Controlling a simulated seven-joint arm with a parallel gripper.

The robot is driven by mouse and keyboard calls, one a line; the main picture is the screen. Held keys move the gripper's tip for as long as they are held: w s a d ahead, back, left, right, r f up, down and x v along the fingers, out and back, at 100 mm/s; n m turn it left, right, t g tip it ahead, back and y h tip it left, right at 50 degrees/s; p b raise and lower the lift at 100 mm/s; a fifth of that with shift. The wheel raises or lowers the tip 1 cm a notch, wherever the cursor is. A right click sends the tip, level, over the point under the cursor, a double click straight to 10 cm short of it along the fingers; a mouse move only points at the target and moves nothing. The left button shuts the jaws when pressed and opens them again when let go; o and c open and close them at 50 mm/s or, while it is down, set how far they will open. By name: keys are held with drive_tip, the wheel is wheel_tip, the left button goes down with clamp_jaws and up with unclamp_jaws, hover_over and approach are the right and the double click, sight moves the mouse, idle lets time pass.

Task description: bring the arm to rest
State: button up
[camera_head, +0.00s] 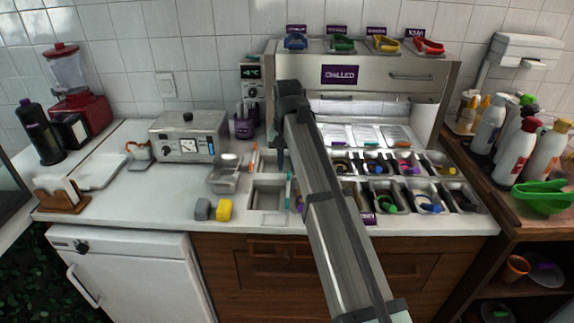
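My arm reaches from the bottom right of the picture up to the middle of the counter. My gripper (281,165) hangs at its far end, pointing down near the left side of the topping station. It is small and dark here, and I cannot tell whether it is open or shut. No held object can be made out. An empty-looking metal pan (268,196) lies just below it in the picture.
The topping station (452,80) holds several bins with coloured-handled scoops. A metal container (225,178), a grey block and a yellow block (224,209) stand left of the gripper. Bottles (515,155) crowd the right counter. The left counter front (140,200) is clear.

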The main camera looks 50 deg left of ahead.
idle(0.4)
